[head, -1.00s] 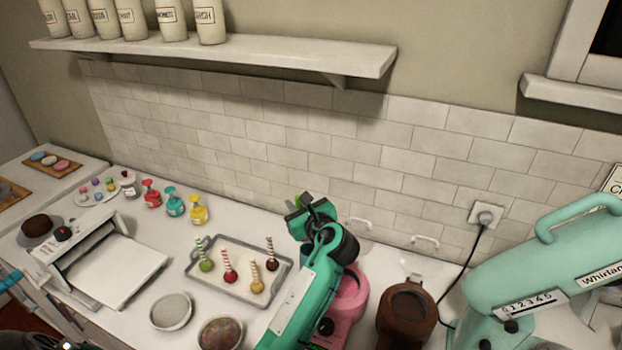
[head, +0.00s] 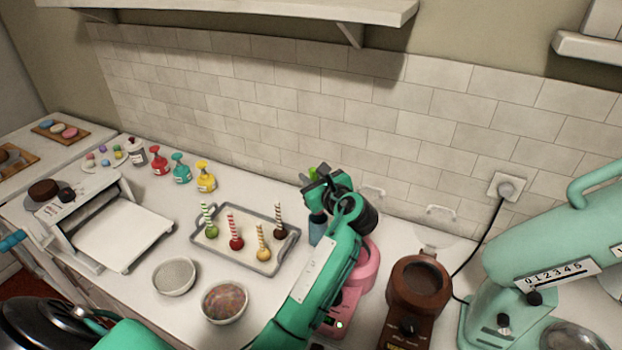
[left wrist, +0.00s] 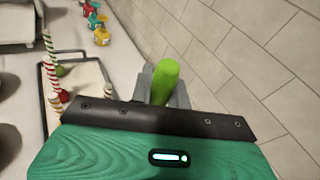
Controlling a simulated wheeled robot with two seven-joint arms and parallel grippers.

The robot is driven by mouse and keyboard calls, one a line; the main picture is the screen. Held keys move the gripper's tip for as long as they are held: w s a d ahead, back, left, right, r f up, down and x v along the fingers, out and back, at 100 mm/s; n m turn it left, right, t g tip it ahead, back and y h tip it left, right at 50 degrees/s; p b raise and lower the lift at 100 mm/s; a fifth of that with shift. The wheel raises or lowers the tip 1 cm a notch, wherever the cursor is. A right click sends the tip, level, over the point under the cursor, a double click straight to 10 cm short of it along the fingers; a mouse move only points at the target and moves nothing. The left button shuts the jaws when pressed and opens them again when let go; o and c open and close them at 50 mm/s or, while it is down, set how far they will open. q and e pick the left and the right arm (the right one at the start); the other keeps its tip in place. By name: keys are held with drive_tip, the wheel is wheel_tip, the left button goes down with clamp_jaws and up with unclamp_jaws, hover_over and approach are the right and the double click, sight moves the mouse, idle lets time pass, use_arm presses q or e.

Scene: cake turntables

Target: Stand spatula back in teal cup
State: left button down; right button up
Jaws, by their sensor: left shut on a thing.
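My left gripper (head: 322,182) is shut on the bright green spatula. The spatula's green end (head: 317,173) shows between the fingers in the head view, and in the left wrist view the green handle (left wrist: 165,80) sticks up between the jaws. The teal cup (head: 317,229) stands on the counter just below the gripper, partly covered by my arm. The spatula's lower part is hidden, so I cannot tell whether it is inside the cup or above it. My right gripper is not in view.
A grey tray (head: 284,254) with several striped-stick cake pops lies left of the cup. A pink machine (head: 366,262) stands close on the right, with a brown one (head: 416,285) and a mint mixer (head: 550,250) beyond. The tiled wall (head: 400,130) is close behind.

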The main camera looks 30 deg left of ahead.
use_arm(q)
wheel_tip(320, 180, down, 8)
drive_tip(key=b, duration=0.1)
idle(0.6)
drive_tip(key=c, duration=1.3)
unclamp_jaws()
drive_tip(key=shift+o, duration=0.2)
